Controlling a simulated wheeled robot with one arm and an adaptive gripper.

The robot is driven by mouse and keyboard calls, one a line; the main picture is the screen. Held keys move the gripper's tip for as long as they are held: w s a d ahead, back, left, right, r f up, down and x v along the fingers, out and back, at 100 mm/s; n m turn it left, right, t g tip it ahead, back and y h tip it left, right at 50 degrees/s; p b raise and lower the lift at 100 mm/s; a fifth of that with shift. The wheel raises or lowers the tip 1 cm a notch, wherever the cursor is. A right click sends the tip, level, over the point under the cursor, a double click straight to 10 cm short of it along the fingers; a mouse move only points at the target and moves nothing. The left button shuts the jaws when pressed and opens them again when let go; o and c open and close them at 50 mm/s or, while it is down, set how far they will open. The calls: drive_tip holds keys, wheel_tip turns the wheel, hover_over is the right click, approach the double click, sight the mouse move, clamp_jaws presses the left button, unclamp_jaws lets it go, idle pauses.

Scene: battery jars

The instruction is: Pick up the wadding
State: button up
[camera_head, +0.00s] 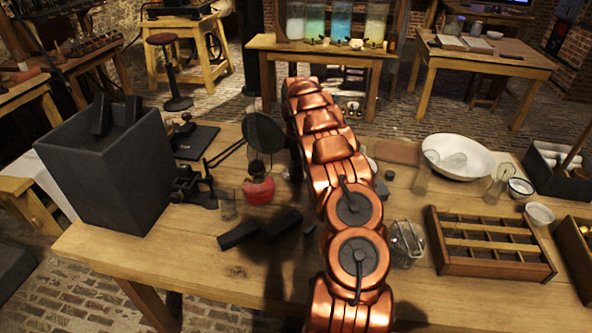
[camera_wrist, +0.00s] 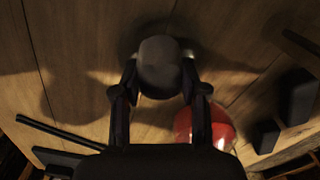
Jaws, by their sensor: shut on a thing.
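In the wrist view my gripper (camera_wrist: 160,80) is shut on a dark grey, rounded, soft-edged piece, which looks like the wadding (camera_wrist: 160,66). Its two fingers press on the piece from the left and right. The wooden table lies behind it, with shadows around the piece. I cannot tell how far it is above the wood. In the head view my copper arm reaches across the table and hides the fingers and the held piece.
A red-based glass lamp (camera_head: 258,188) stands close to my gripper and shows in the wrist view (camera_wrist: 205,124). Black blocks (camera_head: 240,234) lie nearby. A dark box (camera_head: 110,175) stands left. A wire-framed jar (camera_head: 406,243), divided wooden tray (camera_head: 490,262) and white bowl (camera_head: 458,157) stand right.

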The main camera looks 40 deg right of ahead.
drive_tip(key=shift+c, duration=0.7)
drive_tip(key=shift+r, duration=0.1)
drive_tip(key=shift+r, duration=0.3)
wheel_tip(320, 180, up, 17)
drive_tip(key=p, duration=0.1)
drive_tip(key=shift+r, duration=0.15)
